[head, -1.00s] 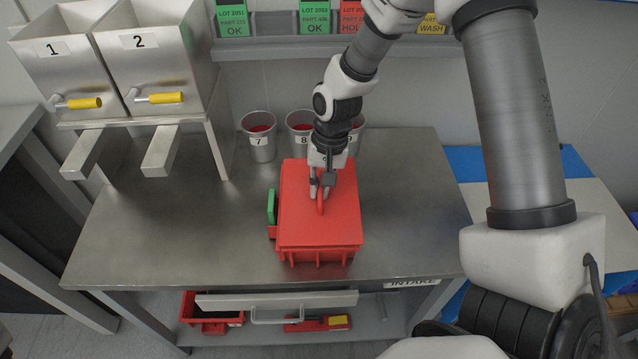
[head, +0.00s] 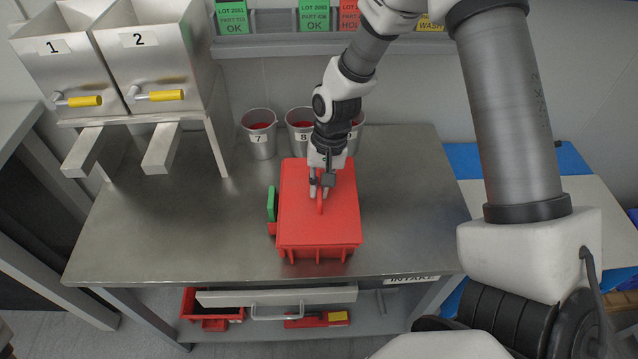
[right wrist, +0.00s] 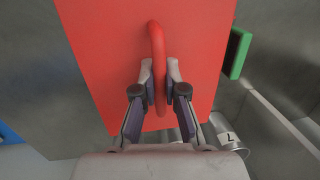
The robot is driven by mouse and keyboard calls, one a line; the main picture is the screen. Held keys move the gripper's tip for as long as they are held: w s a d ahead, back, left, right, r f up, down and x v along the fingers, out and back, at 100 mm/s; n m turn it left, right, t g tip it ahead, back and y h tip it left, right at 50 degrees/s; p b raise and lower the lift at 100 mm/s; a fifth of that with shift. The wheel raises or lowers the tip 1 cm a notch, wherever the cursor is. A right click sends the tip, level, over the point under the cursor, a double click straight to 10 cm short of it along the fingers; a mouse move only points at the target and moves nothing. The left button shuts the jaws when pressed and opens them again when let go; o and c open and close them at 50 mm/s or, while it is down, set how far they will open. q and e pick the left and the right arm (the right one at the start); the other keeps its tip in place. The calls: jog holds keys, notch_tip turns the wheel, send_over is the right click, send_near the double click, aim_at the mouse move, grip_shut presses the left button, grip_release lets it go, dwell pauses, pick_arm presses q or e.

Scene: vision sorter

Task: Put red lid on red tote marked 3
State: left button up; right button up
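The red lid (head: 335,222) lies flat over the top of the red tote (head: 316,255) on the steel table. No gap shows between lid and tote in the head view, and no number on the tote is visible. The lid has a red loop handle (right wrist: 157,45), standing upright. My right gripper (head: 319,190) comes down from above. In the right wrist view its two fingers (right wrist: 159,72) sit close on either side of the handle and look shut on it. My left gripper is not in view.
A green tag (head: 271,204) stands at the tote's left side. Cups marked 7 (head: 259,142) and 8 (head: 298,140), with another beside them, stand behind. Hoppers 1 (head: 57,75) and 2 (head: 145,75) stand at the left. The table (head: 410,205) is clear on both sides.

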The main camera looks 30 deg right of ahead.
jog(key=o, duration=0.5)
jog(key=shift+r, duration=0.1)
notch_tip(320, 180, up, 12)
jog(key=d, duration=0.2)
jog(key=shift+f, duration=0.2)
